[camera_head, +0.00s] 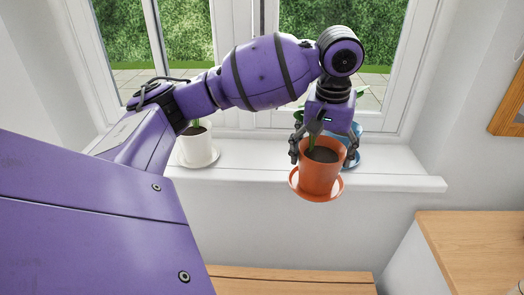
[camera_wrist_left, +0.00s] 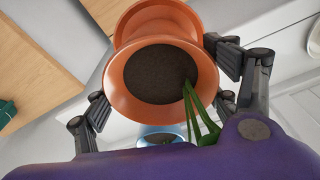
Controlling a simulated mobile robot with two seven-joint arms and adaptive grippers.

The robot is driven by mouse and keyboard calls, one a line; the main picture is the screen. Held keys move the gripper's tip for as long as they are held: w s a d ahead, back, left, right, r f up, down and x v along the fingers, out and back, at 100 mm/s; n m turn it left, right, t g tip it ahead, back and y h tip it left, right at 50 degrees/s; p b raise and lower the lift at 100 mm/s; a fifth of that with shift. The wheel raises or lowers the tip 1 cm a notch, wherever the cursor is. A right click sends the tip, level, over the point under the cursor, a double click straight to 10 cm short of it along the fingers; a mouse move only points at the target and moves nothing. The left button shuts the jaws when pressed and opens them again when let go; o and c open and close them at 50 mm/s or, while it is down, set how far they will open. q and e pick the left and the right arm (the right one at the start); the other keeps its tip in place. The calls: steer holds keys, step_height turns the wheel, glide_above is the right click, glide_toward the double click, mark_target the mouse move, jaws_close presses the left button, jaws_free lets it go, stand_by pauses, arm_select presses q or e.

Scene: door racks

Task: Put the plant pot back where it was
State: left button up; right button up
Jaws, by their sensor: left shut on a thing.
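The orange plant pot (camera_head: 320,180) holds dark soil and a green plant and has an orange saucer (camera_head: 302,190) at its base. My left gripper (camera_head: 322,157) is shut on this pot from above, with fingers on both sides. The pot looks upright and overlaps the sill's front edge in the head view; I cannot tell whether it touches the sill. In the left wrist view, the pot's soil (camera_wrist_left: 158,75) faces the camera and the green leaves (camera_wrist_left: 196,110) lie beside the gripper. My right gripper is not in view.
The white window sill (camera_head: 245,172) runs below the window. A white plant pot (camera_head: 198,150) stands on its left part. A blue pot (camera_head: 355,146) is just behind the orange one, partly hidden. The sill's right end is clear. Wooden tops (camera_head: 475,235) lie lower, in front.

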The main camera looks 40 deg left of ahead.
arm_select(q)
steer(key=s+a+r+n+p, duration=0.2)
steer(key=a+r+n, duration=0.1)
steer(key=a+r, duration=0.45)
steer(key=w+a+f, duration=0.2)
steer(key=a+f, duration=0.4)
steer(key=w+a+f, duration=0.3)
steer(key=a+f, duration=0.2)
steer(key=a, duration=0.1)
steer(key=shift+w+a+f+b, duration=0.3)
steer(key=shift+w+a+f, duration=0.05)
steer(key=shift+a+f, duration=0.05)
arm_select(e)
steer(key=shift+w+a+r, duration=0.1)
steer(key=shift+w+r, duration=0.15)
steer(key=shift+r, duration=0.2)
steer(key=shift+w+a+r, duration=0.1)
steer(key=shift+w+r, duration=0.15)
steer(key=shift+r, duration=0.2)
arm_select(q)
steer(key=o, duration=2.1)
steer(key=shift+f, duration=0.2)
